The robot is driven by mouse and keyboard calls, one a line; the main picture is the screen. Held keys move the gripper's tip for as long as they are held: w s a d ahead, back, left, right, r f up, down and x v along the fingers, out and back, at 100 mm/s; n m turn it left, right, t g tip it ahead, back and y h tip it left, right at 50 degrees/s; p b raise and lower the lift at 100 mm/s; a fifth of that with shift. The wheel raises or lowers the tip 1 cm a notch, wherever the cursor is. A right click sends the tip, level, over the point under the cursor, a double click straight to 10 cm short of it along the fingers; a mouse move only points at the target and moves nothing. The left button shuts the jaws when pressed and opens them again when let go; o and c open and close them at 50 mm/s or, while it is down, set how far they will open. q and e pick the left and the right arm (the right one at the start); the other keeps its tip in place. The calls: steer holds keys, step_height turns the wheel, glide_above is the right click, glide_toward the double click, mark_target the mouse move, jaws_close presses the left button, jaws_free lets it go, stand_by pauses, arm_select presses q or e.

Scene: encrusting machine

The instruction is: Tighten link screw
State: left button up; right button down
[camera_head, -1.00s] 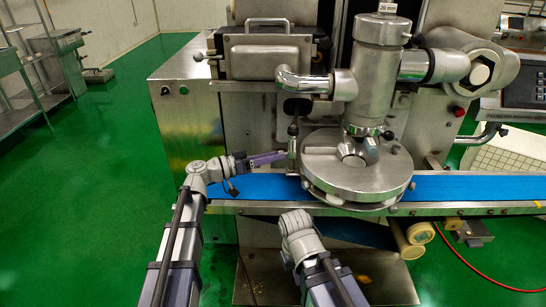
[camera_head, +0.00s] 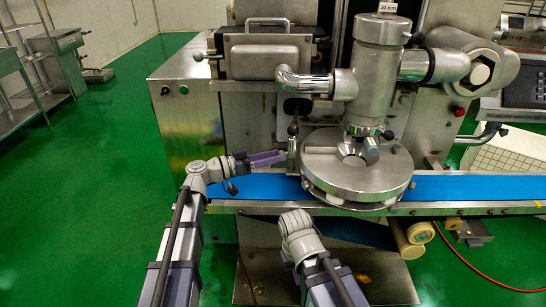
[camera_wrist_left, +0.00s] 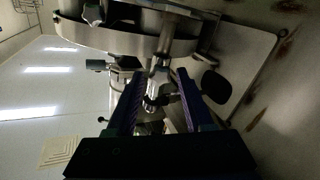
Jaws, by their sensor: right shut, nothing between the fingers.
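The link screw (camera_head: 293,148), a thin upright metal rod with fittings, stands left of the round steel disc housing on the machine. My left gripper (camera_head: 284,156) reaches it from the left, with its purple fingers level with the rod. In the left wrist view, the fingers (camera_wrist_left: 158,88) are apart, with the metal link screw (camera_wrist_left: 154,97) seen between them. I cannot tell whether either finger touches it. My right arm's wrist end (camera_head: 298,224) is low, in front of the conveyor; its fingers are hidden.
The round steel housing (camera_head: 357,171) stands close right of the link screw. A blue conveyor belt (camera_head: 260,187) runs beneath. A black round knob (camera_head: 297,106) and a horizontal steel pipe (camera_head: 305,83) are above. Open green floor (camera_head: 100,190) lies to the left.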

arm_select(q)
steer(key=shift+o, duration=0.6)
steer(key=v, duration=0.7)
steer(key=shift+a, duration=0.4)
steer(key=shift+s+a, duration=0.1)
steer(key=shift+s, duration=0.05)
